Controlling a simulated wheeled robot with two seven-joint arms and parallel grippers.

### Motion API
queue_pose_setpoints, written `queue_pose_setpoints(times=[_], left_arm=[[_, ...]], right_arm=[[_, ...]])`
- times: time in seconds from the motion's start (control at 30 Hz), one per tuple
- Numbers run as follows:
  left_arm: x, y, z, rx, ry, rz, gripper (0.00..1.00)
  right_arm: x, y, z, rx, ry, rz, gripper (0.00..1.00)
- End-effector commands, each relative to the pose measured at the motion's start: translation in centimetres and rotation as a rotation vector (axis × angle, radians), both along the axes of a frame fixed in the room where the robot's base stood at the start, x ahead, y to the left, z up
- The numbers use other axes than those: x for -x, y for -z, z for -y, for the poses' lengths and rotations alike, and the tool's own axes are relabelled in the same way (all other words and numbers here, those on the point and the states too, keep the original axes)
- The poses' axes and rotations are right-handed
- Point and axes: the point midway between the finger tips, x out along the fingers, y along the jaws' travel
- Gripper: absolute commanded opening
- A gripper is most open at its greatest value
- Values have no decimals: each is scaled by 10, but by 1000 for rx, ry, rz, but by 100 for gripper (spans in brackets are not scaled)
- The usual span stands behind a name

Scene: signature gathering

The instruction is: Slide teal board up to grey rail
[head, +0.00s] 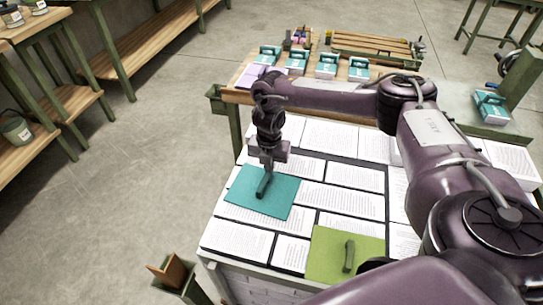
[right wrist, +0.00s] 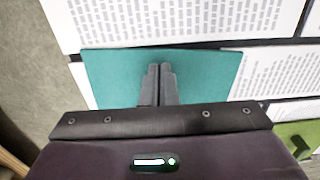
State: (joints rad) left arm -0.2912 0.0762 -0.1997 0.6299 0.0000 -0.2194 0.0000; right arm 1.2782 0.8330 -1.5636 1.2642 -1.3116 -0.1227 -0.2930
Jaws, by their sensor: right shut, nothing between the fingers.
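The teal board (head: 247,195) lies flat over printed sheets at the left edge of the page-covered table. A dark teal handle (head: 263,188) stands on it. My right gripper (head: 267,176) points down over the board, right by the handle. Its fingers are shut and empty; I cannot tell if they touch the handle or board. In the right wrist view the shut fingers (right wrist: 160,72) lie over the middle of the teal board (right wrist: 110,75), and the handle is hidden. I cannot clearly pick out the grey rail. My left gripper is not in view.
A green board (head: 325,243) with a handle lies at the table's near side. Printed sheets (head: 340,172) in rows cover the tabletop. Behind it, a wooden bench (head: 232,97) carries several teal-and-white boxes and a wooden frame (head: 372,47). Bare floor lies to the left.

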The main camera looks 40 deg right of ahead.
Motion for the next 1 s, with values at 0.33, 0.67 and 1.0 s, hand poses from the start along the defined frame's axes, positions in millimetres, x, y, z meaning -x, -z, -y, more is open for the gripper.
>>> queue_pose_setpoints(times=[0.33,0.67,1.0], left_arm=[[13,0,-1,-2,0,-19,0],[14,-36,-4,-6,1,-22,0],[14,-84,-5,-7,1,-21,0]], right_arm=[[3,0,-3,1,2,1,0],[30,-7,-34,-1,-5,-6,0],[90,-5,-105,-2,-3,-3,0]])
